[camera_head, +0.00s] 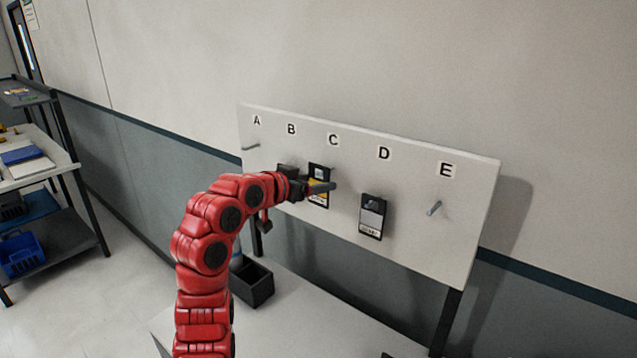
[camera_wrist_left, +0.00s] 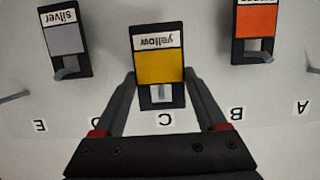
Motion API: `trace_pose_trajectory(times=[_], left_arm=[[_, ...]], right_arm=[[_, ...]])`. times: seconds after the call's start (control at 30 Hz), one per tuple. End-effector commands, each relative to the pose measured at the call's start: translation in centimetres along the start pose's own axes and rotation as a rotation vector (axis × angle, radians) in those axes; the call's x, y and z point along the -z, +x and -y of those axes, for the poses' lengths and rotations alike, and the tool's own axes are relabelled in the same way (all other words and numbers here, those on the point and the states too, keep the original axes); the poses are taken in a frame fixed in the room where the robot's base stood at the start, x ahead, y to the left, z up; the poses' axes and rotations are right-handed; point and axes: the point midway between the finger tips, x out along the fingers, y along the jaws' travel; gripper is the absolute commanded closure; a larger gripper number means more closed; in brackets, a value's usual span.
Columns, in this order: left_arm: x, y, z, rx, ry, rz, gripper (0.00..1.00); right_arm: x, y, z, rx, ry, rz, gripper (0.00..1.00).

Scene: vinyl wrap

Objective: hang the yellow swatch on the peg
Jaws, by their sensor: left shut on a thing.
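The yellow swatch (camera_head: 319,193) is a black-framed card with a yellow face, upright in front of the board below the letter C. It also shows, upside down, in the left wrist view (camera_wrist_left: 158,67) with its label "yellow". My left gripper (camera_wrist_left: 160,78) is shut on it, one finger along each side edge. Its slot (camera_wrist_left: 162,93) is near the board's C peg position; I cannot tell whether the peg passes through it. In the head view my left gripper (camera_head: 322,188) covers part of the swatch. My right gripper is not in view.
The white pegboard (camera_head: 410,200) carries letters A to E. A silver swatch (camera_head: 371,216) hangs at D and an orange one (camera_wrist_left: 256,18) at B. Pegs A (camera_head: 250,147) and E (camera_head: 434,208) are bare. A black bin (camera_head: 252,284) stands on the table below.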

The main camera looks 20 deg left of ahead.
Motion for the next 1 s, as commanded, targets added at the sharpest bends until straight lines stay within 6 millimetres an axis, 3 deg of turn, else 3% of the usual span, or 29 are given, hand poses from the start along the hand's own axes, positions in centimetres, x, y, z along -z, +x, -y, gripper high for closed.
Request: trace_pose_trajectory(times=[0.6, 1.0], left_arm=[[-0.9, -3.2, 0.0, 0.001, 0.0, 0.0, 0.79], [-0.9, -3.4, 0.0, 0.001, 0.0, 0.0, 0.79]], right_arm=[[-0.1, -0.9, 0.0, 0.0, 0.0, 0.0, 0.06], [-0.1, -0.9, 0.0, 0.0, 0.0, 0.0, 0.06]])
